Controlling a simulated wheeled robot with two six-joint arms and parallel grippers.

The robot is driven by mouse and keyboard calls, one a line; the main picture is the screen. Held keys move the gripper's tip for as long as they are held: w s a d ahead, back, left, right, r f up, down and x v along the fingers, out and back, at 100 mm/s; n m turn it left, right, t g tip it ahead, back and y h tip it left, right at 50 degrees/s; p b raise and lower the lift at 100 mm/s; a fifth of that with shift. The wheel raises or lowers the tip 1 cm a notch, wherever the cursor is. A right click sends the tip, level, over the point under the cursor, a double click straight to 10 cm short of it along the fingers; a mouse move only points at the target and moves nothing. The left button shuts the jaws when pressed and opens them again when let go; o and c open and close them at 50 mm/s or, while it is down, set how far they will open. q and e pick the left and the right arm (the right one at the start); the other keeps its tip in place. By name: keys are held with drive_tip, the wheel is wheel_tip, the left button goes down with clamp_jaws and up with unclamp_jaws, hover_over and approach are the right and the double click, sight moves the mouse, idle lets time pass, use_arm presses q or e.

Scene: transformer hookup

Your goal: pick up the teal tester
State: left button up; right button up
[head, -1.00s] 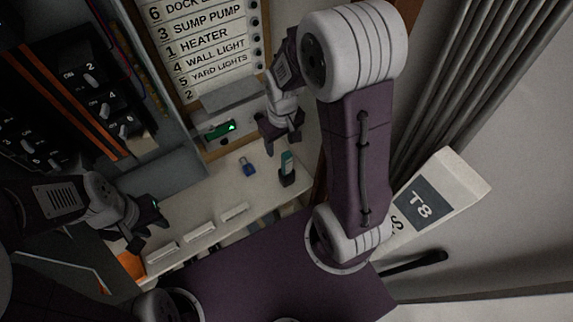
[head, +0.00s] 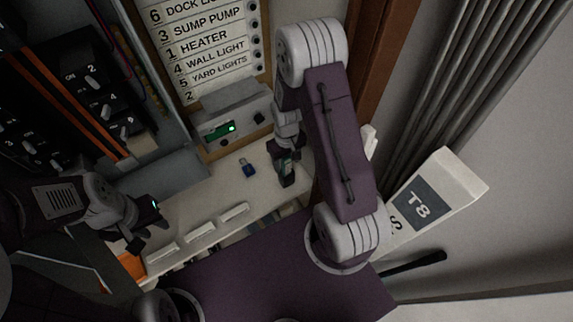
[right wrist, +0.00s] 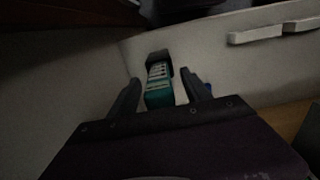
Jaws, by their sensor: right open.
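My right gripper (right wrist: 164,90) is open, with one finger on each side of the tester. In the head view my right gripper (head: 285,172) is over the tester's place and largely hides it. Whether the fingers touch the tester cannot be told. My left gripper (head: 145,228) is at the left over the shelf's near end, and its jaw opening is not clear.
A blue padlock-like item (head: 247,168) lies on the shelf (head: 222,183) left of my right gripper. A grey box with a green-lit device (head: 220,131) stands behind it. A breaker panel (head: 90,85) is at the left. A white T8 box (head: 440,200) is at the right.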

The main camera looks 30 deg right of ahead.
drive_tip(key=shift+w+f, duration=0.15)
drive_tip(key=shift+f, duration=0.65)
drive_tip(key=shift+r, duration=0.1)
clamp_jaws()
